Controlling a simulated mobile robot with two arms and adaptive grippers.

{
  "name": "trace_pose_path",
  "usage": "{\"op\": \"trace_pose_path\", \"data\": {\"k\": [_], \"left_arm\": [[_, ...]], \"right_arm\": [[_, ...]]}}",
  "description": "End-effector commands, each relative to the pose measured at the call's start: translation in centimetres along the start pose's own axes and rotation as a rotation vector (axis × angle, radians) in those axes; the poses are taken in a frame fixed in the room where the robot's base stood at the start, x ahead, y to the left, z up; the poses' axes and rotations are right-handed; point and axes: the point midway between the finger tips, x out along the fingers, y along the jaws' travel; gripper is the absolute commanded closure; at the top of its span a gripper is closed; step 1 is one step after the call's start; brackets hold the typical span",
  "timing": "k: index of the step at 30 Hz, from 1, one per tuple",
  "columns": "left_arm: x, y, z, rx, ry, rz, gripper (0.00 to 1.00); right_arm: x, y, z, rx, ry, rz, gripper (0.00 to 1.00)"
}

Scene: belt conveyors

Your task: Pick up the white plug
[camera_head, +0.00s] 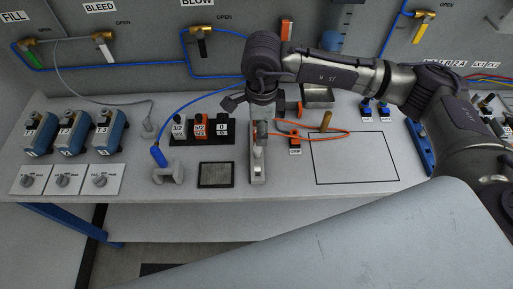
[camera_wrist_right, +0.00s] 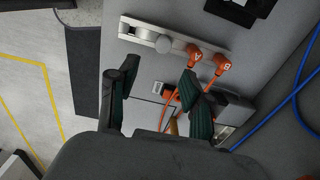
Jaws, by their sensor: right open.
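I cannot tell for sure which thing is the white plug. A pale rounded piece (camera_wrist_right: 163,44) sits on a light metal strip (camera_wrist_right: 135,24) in the right wrist view, beside two orange plugs marked A and B (camera_wrist_right: 208,62). A pale fitting (camera_head: 148,130) at the end of a grey hose also stands on the bench, further left. My right gripper (camera_wrist_right: 158,85) is open, its fingers apart with nothing held between them. My left gripper is not in view.
A blue plug (camera_head: 158,156) on a blue hose sits in a pale holder. Black-and-orange blocks (camera_head: 200,141) and a dark grille (camera_head: 216,175) lie left of my right gripper. An orange cable (camera_head: 330,133) loops to its right. The outlined bench area (camera_head: 355,160) is mostly clear.

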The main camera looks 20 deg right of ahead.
Motion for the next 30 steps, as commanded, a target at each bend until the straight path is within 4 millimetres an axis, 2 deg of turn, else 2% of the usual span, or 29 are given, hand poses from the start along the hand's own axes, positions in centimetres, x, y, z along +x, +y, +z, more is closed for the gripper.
{"op": "trace_pose_path", "data": {"k": [1, 6, 11, 14, 18, 21, 24, 30], "left_arm": [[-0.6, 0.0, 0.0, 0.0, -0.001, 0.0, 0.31], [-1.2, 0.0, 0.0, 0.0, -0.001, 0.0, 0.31], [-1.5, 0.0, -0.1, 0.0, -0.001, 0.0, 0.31], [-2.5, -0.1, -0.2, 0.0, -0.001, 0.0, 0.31], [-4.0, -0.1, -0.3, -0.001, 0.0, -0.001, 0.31], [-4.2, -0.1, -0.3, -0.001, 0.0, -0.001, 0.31], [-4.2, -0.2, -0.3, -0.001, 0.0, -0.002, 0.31], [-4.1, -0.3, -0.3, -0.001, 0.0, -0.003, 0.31]], "right_arm": [[0.8, 0.1, 0.0, 0.001, 0.003, 0.004, 0.5], [3.5, 0.1, 0.1, 0.001, 0.0, 0.003, 0.5], [4.5, 0.1, 0.2, -0.001, -0.002, 0.002, 0.5], [5.3, 0.1, 0.5, -0.001, -0.001, 0.005, 0.5], [7.4, 0.0, 1.1, -0.001, 0.0, 0.005, 0.5], [8.8, -0.1, 1.0, 0.001, -0.002, 0.003, 0.5], [9.5, -0.1, 1.0, 0.0, -0.003, 0.003, 0.5], [9.6, -0.1, 1.1, -0.001, -0.003, 0.002, 0.5]]}}
